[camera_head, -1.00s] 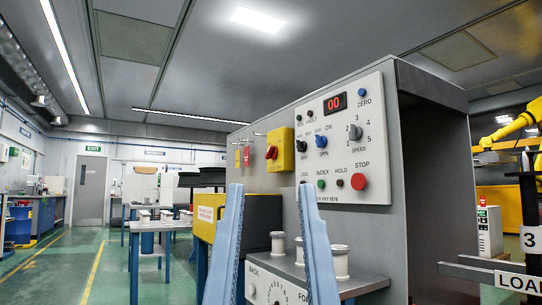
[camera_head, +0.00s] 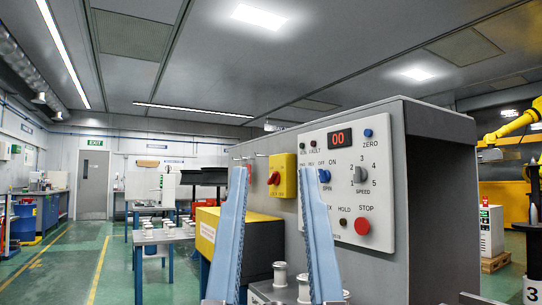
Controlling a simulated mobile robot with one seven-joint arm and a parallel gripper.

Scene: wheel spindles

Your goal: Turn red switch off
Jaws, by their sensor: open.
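The red rotary switch (camera_head: 274,178) sits on a yellow box (camera_head: 289,175) on the left part of the grey machine's front. The angle of its knob is too small to read clearly. My gripper (camera_head: 271,170) is open and empty, with two long blue fingers pointing up and away from me. In the picture, the switch shows between the two fingertips. No contact shows, and the remaining depth to the switch cannot be told.
A white control panel (camera_head: 335,217) with a red STOP button (camera_head: 362,226), blue knob and display is right of the fingers. White spools (camera_head: 304,288) stand low on the machine ledge. A yellow-topped box (camera_head: 251,217) is behind the left finger.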

